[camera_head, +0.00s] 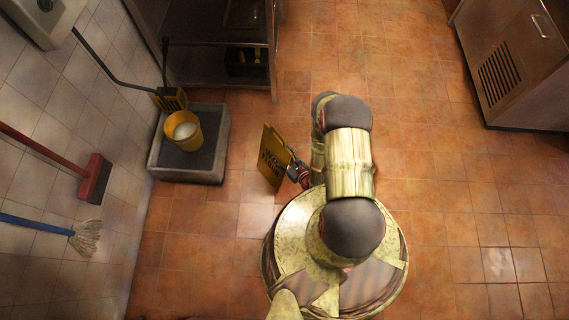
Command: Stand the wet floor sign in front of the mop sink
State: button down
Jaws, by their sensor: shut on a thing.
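The yellow wet floor sign (270,160) is upright, with dark lettering on its face, just left of my arm. My gripper (296,170) is at the sign's right edge and is shut on it; my arm hides part of the gripper. The mop sink (217,158) is a low grey square basin on the floor against the left wall. The sign is to the right of the sink, with a strip of floor between them. I cannot tell whether the sign's lower edge touches the floor.
A yellow bucket (184,131) and a mop wringer (171,99) are at the sink. A red broom (95,178) and a blue-handled mop (85,238) are at the left wall. A metal shelf (215,50) stands behind the sink; a steel cabinet (510,75) is at right. Tiled floor is clear around.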

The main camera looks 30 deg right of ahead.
jog(key=s+d+m+h, duration=0.1)
jog(key=s+d+h, duration=0.1)
jog(key=s+d, duration=0.45)
jog(key=a+n+y, duration=0.1)
jog(key=a, duration=0.1)
jog(key=s+a+n+y, duration=0.1)
jog(key=y, duration=0.1)
jog(key=shift+a, duration=0.4)
jog(key=w+d+f+b, duration=0.4)
jog(key=w+f+b, duration=0.4)
jog(key=w+f, duration=0.4)
jog(key=shift+w+f, duration=0.35)
jog(key=shift+w, duration=0.05)
jog(key=shift+a, duration=0.1)
jog(key=c, duration=1)
grip_release()
jog(key=shift+f, duration=0.15)
jog(key=shift+o, duration=0.4)
